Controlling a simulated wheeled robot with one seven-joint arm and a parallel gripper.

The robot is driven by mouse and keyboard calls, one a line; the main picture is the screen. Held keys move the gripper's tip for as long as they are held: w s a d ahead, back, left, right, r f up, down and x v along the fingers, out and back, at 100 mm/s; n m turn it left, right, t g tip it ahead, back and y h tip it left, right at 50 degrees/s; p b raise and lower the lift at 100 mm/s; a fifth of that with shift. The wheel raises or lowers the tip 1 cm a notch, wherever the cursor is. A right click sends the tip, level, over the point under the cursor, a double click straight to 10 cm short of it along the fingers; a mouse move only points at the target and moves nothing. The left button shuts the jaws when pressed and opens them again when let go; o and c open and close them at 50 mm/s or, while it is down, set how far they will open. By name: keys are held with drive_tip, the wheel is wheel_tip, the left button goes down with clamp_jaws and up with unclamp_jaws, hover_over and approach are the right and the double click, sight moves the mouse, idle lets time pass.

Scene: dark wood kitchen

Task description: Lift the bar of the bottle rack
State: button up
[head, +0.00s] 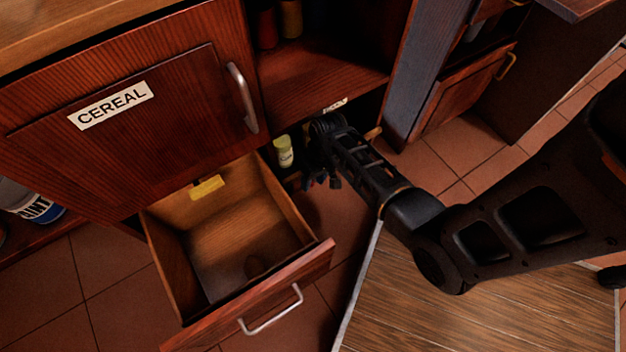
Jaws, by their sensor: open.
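The bottle rack is the low, dark opening under the open shelf, mostly hidden by my arm. A pale bottle with a yellow-green cap (284,152) stands upright at its left side. A short piece of light wood (373,133) shows to the right of my gripper and looks like an end of the rack's bar. The middle of the bar is hidden behind my arm. My gripper (321,181) is open, in front of the rack and right of the bottle. I cannot tell whether it touches the bar.
An open, pulled-out drawer (171,237) with a yellow item (206,187) at its back lies left of my gripper. A closed cabinet door labelled CEREAL (170,110) is above it. The shelf (325,85) overhangs the rack. A paint can (38,207) stands far left. Tiled floor shows between.

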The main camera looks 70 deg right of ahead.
clamp_jaws()
idle(0.4)
idle(0.4)
